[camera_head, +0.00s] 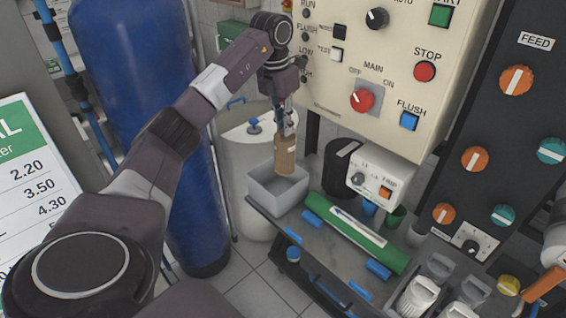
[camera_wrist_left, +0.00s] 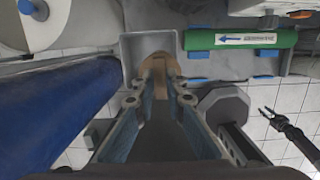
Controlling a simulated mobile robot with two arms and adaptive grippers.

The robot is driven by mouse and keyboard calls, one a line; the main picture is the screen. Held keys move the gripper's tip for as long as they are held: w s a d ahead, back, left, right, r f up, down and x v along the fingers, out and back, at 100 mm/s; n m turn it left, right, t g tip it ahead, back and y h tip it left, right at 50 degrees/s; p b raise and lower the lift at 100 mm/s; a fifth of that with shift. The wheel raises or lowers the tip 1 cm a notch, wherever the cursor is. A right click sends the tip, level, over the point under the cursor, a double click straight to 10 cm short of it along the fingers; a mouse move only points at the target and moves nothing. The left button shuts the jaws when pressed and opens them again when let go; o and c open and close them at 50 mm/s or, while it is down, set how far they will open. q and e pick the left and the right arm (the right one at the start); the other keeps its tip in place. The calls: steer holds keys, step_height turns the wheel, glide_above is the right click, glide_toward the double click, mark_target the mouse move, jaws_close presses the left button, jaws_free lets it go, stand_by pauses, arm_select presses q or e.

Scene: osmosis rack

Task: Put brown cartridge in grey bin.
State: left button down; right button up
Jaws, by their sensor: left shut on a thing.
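The brown cartridge (camera_head: 285,157) hangs upright from my left gripper (camera_head: 286,128), which is shut on its top. The grey bin (camera_head: 262,198) sits at the left end of the grey bench. The cartridge's lower end is over or just inside the bin's opening; the exact height is hard to tell. In the left wrist view, the cartridge (camera_wrist_left: 161,76) lies between the fingers, in front of the grey bin (camera_wrist_left: 127,52). My right gripper (camera_wrist_left: 270,113) shows small at the right of that view, its fingers apart and empty.
A green tube (camera_head: 358,232) lies on blue supports right of the bin. A white tank (camera_head: 240,150) and a blue cylinder (camera_head: 140,90) stand to the left. A cream control panel (camera_head: 390,75) and a small white pump box (camera_head: 378,178) overhang the bench.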

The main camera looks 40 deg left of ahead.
mark_target(284, 164)
arm_select(q)
step_height(284, 164, down, 9)
steer(key=shift+f+p, duration=0.2)
steer(key=shift+p, duration=0.4)
step_height(284, 164, down, 4)
steer(key=shift+p, duration=0.4)
steer(key=shift+f, duration=0.2)
steer(key=c, duration=2)
jaws_free()
steer(key=shift+f, duration=0.15)
steer(key=shift+o, duration=0.2)
